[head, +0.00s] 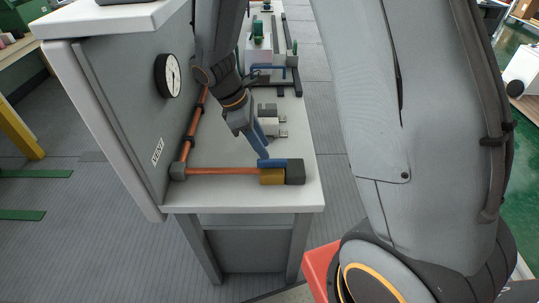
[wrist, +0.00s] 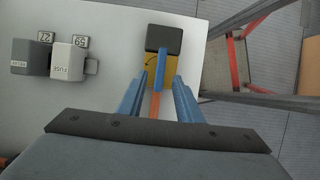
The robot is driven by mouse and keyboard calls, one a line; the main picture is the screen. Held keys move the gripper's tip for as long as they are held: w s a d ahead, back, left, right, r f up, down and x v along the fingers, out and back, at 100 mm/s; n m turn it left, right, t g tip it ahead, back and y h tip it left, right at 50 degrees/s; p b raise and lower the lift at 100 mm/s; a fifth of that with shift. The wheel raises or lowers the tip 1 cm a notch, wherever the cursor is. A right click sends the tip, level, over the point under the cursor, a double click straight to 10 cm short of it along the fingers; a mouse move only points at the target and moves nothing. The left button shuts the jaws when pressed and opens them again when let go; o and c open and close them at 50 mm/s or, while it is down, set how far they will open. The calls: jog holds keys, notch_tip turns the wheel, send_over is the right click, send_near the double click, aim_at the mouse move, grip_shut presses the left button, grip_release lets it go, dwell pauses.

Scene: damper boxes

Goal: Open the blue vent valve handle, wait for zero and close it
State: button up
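The blue valve handle (head: 281,162) lies on top of a brass-yellow valve body (head: 271,177) with a dark end block (head: 295,174), at the table's front edge. The handle lies in line with the orange pipe (head: 225,171). My gripper (head: 265,153) points down at the handle's left end. In the wrist view, its two blue fingers (wrist: 160,82) are apart, with the handle (wrist: 160,52) running between or just below their tips. Contact cannot be told. A round white gauge (head: 172,76) is on the grey panel; its reading is too small to tell.
Grey fuse boxes (wrist: 68,60) with number tags stand on the white table (head: 240,199) left of the gripper in the wrist view. The pipe runs along the panel (head: 130,110). Green-topped equipment (head: 258,45) stands farther back. A red-framed item (wrist: 228,62) lies beyond the table edge.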

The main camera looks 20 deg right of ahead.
aim_at(271, 160)
jog(key=p+x, duration=0.1)
jog(key=x, duration=0.4)
jog(key=shift+s+d+f, duration=0.1)
jog(key=shift+f, duration=0.25)
jog(key=shift+c, duration=0.3)
grip_shut()
